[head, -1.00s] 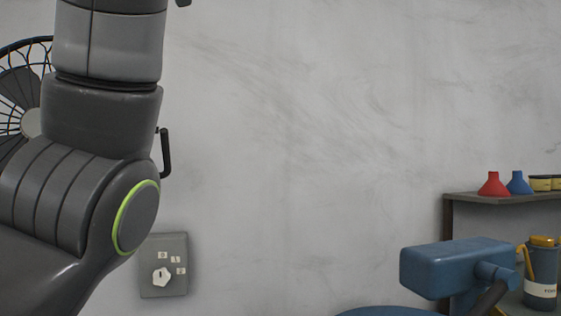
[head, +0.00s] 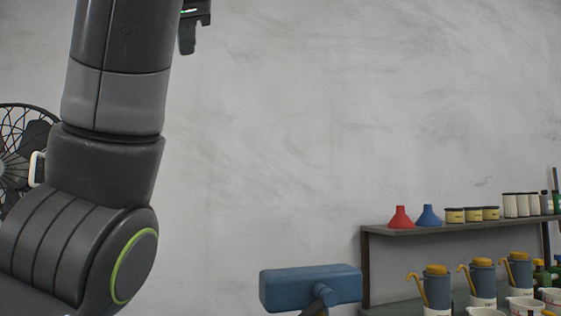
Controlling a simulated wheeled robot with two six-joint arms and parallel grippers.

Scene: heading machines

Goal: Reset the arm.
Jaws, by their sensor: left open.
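My left arm (head: 115,85) rises along the left side of the head view, dark grey with a green ring at its elbow joint. A small dark part of my left gripper (head: 193,28) shows at the top edge, just right of the arm, with a small green light. The rest of it is cut off or hidden. I see nothing held in the part that shows. My right arm and gripper are out of view.
A black wire fan (head: 14,150) is partly behind the arm. A blue machine part (head: 310,287) stands at the bottom middle. A shelf (head: 400,233) at right bears a red funnel (head: 401,218), a blue funnel (head: 428,216) and several jars. The wall between is bare.

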